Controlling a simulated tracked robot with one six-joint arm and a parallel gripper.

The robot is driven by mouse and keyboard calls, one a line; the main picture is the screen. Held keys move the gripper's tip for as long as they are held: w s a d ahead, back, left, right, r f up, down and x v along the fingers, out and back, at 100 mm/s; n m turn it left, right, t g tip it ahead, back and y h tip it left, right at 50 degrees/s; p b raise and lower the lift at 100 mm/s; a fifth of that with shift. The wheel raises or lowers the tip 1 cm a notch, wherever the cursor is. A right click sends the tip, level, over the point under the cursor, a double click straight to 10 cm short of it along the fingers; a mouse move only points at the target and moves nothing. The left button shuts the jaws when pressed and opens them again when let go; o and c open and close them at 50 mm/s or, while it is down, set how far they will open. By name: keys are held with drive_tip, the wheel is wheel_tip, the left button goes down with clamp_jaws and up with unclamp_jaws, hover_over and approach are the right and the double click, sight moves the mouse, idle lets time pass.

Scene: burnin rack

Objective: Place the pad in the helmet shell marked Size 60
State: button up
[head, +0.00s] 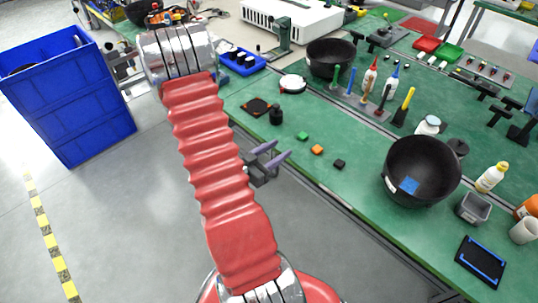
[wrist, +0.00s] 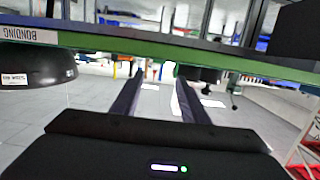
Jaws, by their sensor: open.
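A black bowl-shaped helmet shell (head: 421,165) stands on the green bench at the right, with a blue patch (head: 409,186) inside. A second black shell (head: 332,55) stands farther back. Their size marks are unreadable in the head view. Small green (head: 302,136), orange (head: 317,149) and black (head: 339,164) blocks lie near the bench edge; I cannot tell which is the pad. My gripper (head: 278,154) is open and empty, beside the bench's front edge. In the wrist view the fingers (wrist: 160,72) are apart, and a dark shell (wrist: 35,68) with a white label shows at left.
A blue bin (head: 70,100) stands on the floor at left. The bench holds bottles, a grey cup (head: 473,208), a black-and-blue tray (head: 482,262) and a rack of coloured tools (head: 358,108). The bench edge (wrist: 120,42) with a BONDING label crosses the wrist view.

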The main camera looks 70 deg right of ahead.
drive_tip(key=shift+v, duration=1.8)
